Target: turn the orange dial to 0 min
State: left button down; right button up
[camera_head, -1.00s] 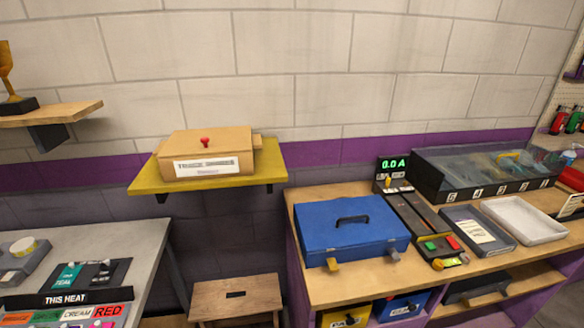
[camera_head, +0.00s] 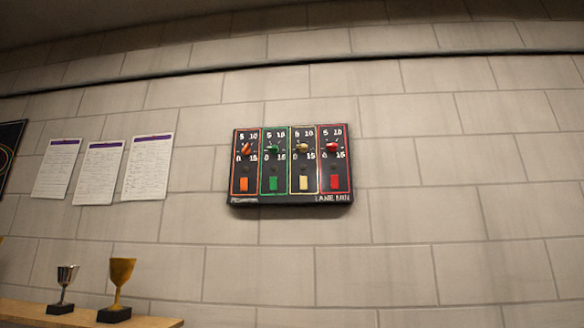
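The orange dial (camera_head: 247,148) is the leftmost knob on a black timer panel (camera_head: 290,201) high on the block wall. Its scale reads 0, 5, 10 and 15; the knob looks tilted, but its exact setting is too small to tell. An orange rectangular switch or button (camera_head: 243,183) sits below it. To its right are a green dial (camera_head: 272,148), a cream dial (camera_head: 302,148) and a red dial (camera_head: 331,146). Neither of my grippers shows in the head view.
Three paper sheets (camera_head: 103,172) hang left of the panel. A wooden shelf (camera_head: 150,321) at the lower left bears a silver trophy (camera_head: 66,280) and a gold trophy (camera_head: 120,277). The wall right of the panel is bare.

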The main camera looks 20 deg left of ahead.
aim_at(246, 151)
jog(key=u, duration=0.9)
jog(key=i, duration=0.05)
